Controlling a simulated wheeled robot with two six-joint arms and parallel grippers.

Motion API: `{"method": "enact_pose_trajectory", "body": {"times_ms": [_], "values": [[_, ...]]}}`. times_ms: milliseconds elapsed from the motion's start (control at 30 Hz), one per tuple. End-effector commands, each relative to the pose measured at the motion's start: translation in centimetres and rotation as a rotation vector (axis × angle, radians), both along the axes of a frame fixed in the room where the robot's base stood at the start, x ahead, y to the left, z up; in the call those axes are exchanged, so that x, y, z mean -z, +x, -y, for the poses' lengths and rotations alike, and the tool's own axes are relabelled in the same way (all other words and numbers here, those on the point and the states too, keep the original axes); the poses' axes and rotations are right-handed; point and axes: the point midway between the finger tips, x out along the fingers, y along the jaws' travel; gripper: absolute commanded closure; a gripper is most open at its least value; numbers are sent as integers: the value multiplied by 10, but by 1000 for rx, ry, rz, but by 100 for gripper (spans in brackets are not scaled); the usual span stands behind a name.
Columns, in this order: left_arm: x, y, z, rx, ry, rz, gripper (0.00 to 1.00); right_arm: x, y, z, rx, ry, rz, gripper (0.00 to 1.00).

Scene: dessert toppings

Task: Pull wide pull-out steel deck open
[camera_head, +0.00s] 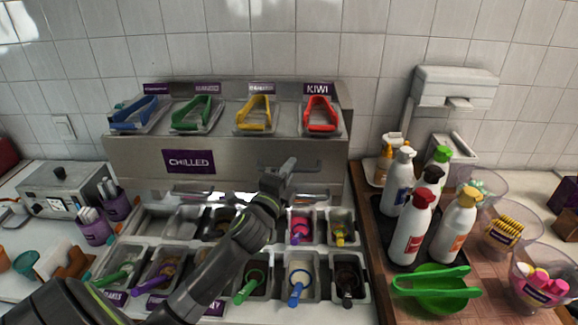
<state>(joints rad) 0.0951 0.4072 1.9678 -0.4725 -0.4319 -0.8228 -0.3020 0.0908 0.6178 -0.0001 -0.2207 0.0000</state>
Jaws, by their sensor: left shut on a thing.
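The wide steel deck (230,165) is the brushed-steel front with a purple CHILLED label (189,161), set behind the topping wells. My right gripper is not in view.
Toppings wells (255,275) with coloured scoops lie below my arm. Tongs in blue, green, yellow and red (320,113) rest on top of the unit. Bottles (412,230), a green bowl (436,292) and clear tubs stand on the wooden board at right.

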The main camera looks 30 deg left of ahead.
Motion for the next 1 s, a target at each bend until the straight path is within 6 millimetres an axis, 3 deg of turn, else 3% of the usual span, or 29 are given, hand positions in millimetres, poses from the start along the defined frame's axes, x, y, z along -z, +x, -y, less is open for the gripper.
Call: {"method": "enact_pose_trajectory", "body": {"times_ms": [233,467,500,533,1000], "values": [[1,-2,1,0,1,-2,100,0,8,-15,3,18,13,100],[1,-2,1,0,1,-1,100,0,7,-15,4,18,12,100],[1,-2,1,0,1,-1,83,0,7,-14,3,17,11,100],[1,-2,1,0,1,-1,80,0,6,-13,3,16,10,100],[-1,-2,1,1,4,2,80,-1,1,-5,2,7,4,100]]}}
